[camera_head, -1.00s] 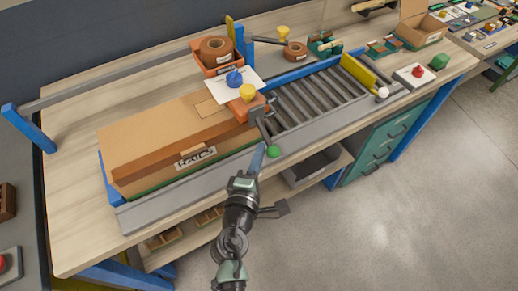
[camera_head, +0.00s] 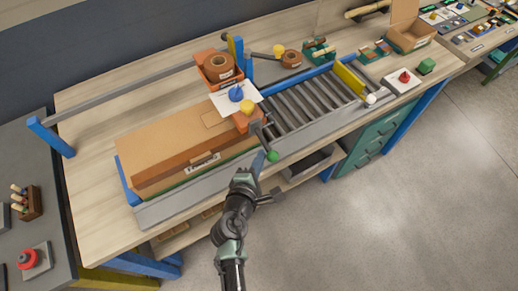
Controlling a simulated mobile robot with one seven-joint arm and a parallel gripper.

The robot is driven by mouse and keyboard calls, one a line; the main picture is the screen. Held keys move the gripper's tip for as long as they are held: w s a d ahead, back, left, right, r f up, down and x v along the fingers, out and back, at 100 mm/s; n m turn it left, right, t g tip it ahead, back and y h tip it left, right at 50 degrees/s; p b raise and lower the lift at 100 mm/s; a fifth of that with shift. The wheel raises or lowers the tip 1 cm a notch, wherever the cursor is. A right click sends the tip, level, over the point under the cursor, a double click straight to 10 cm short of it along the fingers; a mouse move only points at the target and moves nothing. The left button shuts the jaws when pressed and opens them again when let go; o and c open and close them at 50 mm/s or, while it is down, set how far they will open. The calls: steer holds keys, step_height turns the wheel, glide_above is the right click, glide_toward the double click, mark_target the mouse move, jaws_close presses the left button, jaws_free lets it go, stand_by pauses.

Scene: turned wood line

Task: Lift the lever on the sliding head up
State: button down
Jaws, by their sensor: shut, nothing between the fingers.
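The sliding head (camera_head: 244,120) is an orange block with a yellow knob (camera_head: 248,107) on top, at the right end of a long cardboard box. My gripper (camera_head: 266,156) is shut and holds nothing I can see.
The cardboard box (camera_head: 160,137) lies left of the head. A roller conveyor (camera_head: 305,105) runs to the right, with a white ball (camera_head: 371,98) near its end. A tape roll (camera_head: 218,68) sits in an orange holder behind. A red button box (camera_head: 403,80) stands far right.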

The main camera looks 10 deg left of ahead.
mark_target(266, 144)
step_height(266, 144, up, 3)
steer(key=p, duration=0.3)
steer(key=shift+d, duration=0.15)
steer(key=shift+w+a+r+p, duration=0.1)
steer(key=shift+w+r+p, duration=0.05)
steer(key=shift+r+p, duration=0.35)
steer(key=shift+w+a+r+p, duration=0.15)
steer(key=shift+r+p, duration=0.1)
steer(key=shift+r, duration=0.4)
steer(key=shift+w+a+r+p, duration=0.1)
steer(key=shift+w+r+p, duration=0.05)
steer(key=shift+r+p, duration=0.35)
steer(key=shift+r, duration=0.15)
steer(key=shift+r, duration=0.1)
